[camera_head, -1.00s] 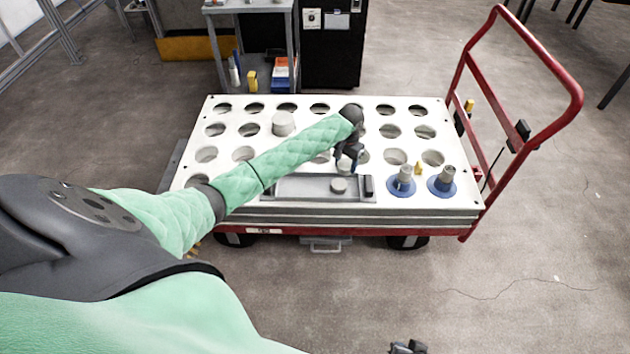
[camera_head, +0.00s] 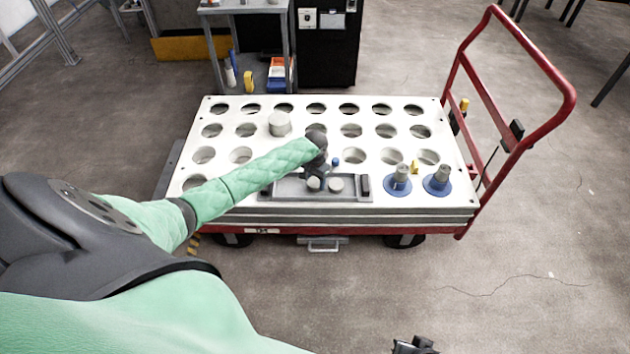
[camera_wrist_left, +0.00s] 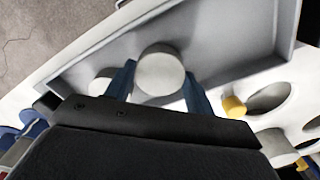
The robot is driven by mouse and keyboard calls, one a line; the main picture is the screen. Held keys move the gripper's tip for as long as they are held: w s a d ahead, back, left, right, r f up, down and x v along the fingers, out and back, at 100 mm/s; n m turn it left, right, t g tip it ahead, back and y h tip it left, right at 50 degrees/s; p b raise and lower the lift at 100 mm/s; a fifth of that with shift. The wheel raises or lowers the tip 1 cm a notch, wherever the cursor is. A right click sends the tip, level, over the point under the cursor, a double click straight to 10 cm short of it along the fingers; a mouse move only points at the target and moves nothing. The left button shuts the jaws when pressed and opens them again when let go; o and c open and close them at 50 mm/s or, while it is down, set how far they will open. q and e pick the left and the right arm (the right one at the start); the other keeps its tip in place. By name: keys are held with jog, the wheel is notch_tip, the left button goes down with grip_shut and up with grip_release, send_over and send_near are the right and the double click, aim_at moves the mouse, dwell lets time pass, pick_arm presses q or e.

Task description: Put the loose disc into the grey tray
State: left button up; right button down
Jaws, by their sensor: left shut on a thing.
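The grey tray (camera_head: 288,188) lies on the white top of the cart, near its front edge. One pale round disc (camera_head: 336,186) sits in the tray; in the left wrist view it (camera_wrist_left: 101,84) is partly behind a finger. My left gripper (camera_head: 318,174) is over the tray, shut on the loose disc (camera_head: 313,184), just left of the other one. In the left wrist view the held disc (camera_wrist_left: 158,72) is between the two blue fingers, over the tray floor. I cannot tell if it touches the floor. My right gripper (camera_head: 414,346) barely shows at the bottom edge.
The white plate (camera_head: 300,110) has rows of round holes. A wide pale cylinder (camera_head: 279,123) stands behind my left arm. Two blue-based posts (camera_head: 398,180) (camera_head: 438,180) and a small yellow piece (camera_head: 414,167) are right of the tray. A red handle (camera_head: 520,60) rises at the right.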

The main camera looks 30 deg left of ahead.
pick_arm(q)
jog(key=shift+f, duration=0.3)
pick_arm(e)
jog(key=shift+r, duration=0.3)
pick_arm(q)
jog(key=shift+f, duration=0.1)
jog(key=o, duration=1.1)
pick_arm(e)
jog(key=shift+d+f, duration=0.1)
